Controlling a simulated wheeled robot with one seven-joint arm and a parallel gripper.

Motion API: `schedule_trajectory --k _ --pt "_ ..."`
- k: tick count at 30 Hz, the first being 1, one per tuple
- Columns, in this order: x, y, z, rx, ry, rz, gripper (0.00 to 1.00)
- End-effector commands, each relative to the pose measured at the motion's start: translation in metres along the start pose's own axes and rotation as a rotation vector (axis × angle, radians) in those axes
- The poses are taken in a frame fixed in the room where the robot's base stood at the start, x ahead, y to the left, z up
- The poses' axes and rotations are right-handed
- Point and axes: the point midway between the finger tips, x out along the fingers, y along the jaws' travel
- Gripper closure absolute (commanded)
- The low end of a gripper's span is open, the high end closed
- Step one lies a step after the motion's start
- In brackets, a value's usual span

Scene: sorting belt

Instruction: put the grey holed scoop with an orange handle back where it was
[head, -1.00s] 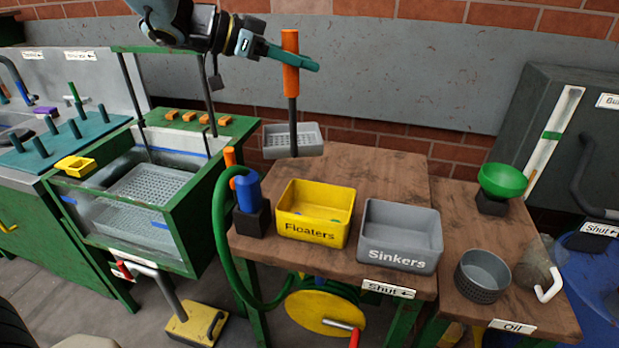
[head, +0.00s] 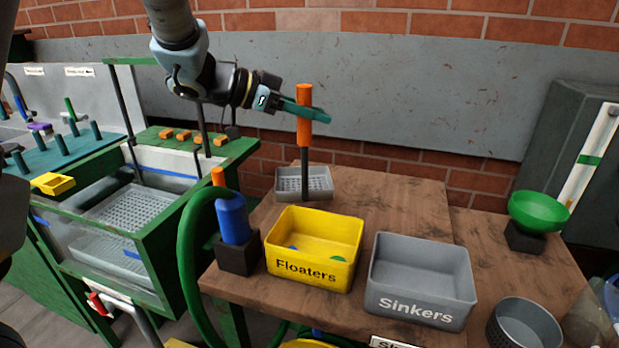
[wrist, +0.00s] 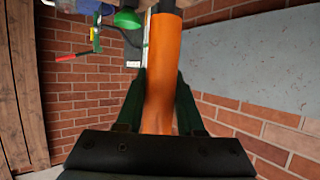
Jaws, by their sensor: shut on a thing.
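The scoop has an orange handle (head: 304,115), a dark shaft and a grey holed pan (head: 289,184). My gripper (head: 312,110) is shut on the orange handle and holds the scoop upright, pan at the bottom. The pan shows behind the yellow bin, at the back left of the wooden table (head: 400,205). I cannot tell whether it touches the tabletop. In the wrist view the orange handle (wrist: 160,70) stands between the two green fingers; the pan is out of sight there.
The yellow Floaters bin (head: 312,272) and grey Sinkers bin (head: 420,310) stand in front. A blue nozzle (head: 233,218) with a green hose is at left, beside the water tank (head: 150,200). A green bowl (head: 539,212) is at right. The table's back middle is clear.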

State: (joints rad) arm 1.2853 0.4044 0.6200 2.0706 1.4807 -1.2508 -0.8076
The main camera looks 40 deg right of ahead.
Motion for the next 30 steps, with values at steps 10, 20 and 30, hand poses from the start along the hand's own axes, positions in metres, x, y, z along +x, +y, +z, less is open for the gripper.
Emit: schedule_trajectory --k 10,20,30 --pt "0.017 0.0 0.04 -0.003 -0.002 0.002 1.0" --pt "0.028 0.0 0.065 0.002 0.002 0.0 1.0" --pt "0.029 0.001 0.068 0.001 0.001 0.001 0.59"
